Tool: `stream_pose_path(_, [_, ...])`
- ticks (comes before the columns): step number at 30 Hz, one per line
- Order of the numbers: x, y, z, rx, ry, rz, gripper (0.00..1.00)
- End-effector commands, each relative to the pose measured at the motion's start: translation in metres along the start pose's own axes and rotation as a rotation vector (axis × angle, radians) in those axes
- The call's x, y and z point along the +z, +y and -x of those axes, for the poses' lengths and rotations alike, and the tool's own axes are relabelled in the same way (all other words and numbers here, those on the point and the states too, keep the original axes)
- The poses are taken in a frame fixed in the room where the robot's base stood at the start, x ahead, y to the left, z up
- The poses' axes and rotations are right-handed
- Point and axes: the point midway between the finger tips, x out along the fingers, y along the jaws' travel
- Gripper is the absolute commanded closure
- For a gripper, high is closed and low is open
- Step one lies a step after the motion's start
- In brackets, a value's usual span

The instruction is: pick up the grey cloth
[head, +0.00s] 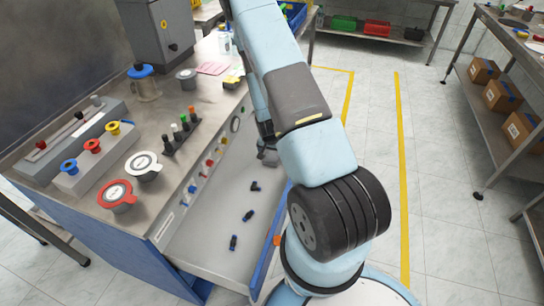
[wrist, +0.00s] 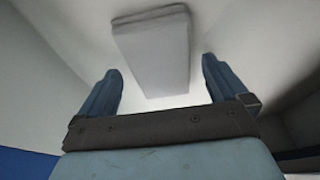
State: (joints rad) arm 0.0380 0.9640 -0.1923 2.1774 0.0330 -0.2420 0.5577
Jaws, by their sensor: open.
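The grey cloth (wrist: 153,45) is a flat, folded rectangular pad in the wrist view, lying on the pale floor of the open drawer. My gripper (wrist: 162,70) is open, with one blue finger on each side of the view. The cloth shows ahead of the fingers, roughly between them, and nothing is held. In the head view my gripper (head: 266,136) reaches down into the far part of the drawer (head: 205,243). A small grey patch just under it may be the cloth, but my arm hides most of that spot.
Several small dark fittings (head: 248,215) lie in the near part of the drawer. The steel worktop (head: 130,135) above carries spools, coloured caps and a glass jar (head: 145,85). Drawer walls stand close around my gripper. Open tiled floor lies to the right.

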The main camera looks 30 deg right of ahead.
Motion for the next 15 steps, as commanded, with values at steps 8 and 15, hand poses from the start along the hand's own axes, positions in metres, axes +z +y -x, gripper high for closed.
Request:
stream_pose_path(8, [0.0,-0.0002,-0.0085,-0.001,0.001,-0.001,0.0])
stream_pose_path(15, [0.0,-0.0001,-0.0083,0.0,0.0,-0.001,0.12])
